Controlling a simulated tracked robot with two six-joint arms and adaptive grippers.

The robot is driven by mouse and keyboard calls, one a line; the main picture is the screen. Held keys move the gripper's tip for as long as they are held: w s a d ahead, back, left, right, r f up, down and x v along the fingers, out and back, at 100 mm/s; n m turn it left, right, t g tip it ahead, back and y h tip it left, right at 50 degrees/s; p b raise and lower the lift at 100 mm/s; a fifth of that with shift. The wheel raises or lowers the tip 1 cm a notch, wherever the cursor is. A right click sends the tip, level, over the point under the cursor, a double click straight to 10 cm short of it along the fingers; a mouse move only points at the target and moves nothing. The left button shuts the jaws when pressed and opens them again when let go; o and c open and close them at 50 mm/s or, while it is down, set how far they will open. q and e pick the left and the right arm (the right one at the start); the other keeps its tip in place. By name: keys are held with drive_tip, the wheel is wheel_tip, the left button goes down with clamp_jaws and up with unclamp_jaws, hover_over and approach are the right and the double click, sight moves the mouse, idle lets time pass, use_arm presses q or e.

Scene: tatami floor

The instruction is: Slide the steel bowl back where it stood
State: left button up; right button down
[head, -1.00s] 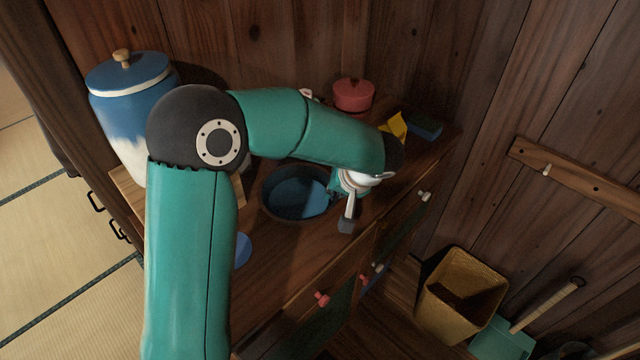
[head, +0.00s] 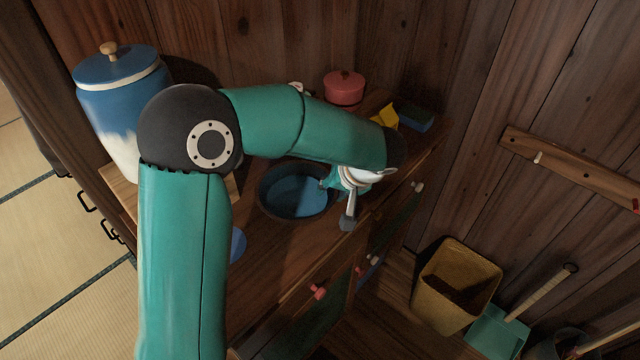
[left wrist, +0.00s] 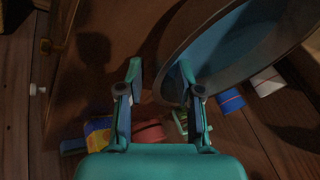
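The steel bowl (head: 278,208) stands on the wooden cabinet top in the head view, beside my left gripper. It looks dark outside and bluish inside. Its rim (left wrist: 170,60) fills the upper right of the left wrist view. My left gripper (head: 337,203) is at the bowl's right side. In the left wrist view my left gripper (left wrist: 161,68) has its fingers apart, one over the bowl's inside and one outside, with the rim between them. I cannot tell whether either finger touches the bowl. My right gripper is not in view.
A blue-and-white lidded jar (head: 120,95) stands at the cabinet's left end. A red lidded pot (head: 343,90), a yellow item (head: 384,117) and a blue-green block (head: 415,119) stand along the back. A blue round item (head: 237,244) lies partly behind my arm. A yellow bin (head: 455,285) is on the floor.

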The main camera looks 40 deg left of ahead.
use_arm(q)
drive_tip(key=shift+r, duration=0.1)
drive_tip(key=w+v, duration=0.1)
drive_tip(key=v, duration=0.6)
drive_tip(key=shift+s+d+r, duration=0.25)
drive_tip(key=shift+s+d, duration=0.05)
drive_tip(key=shift+s, duration=0.2)
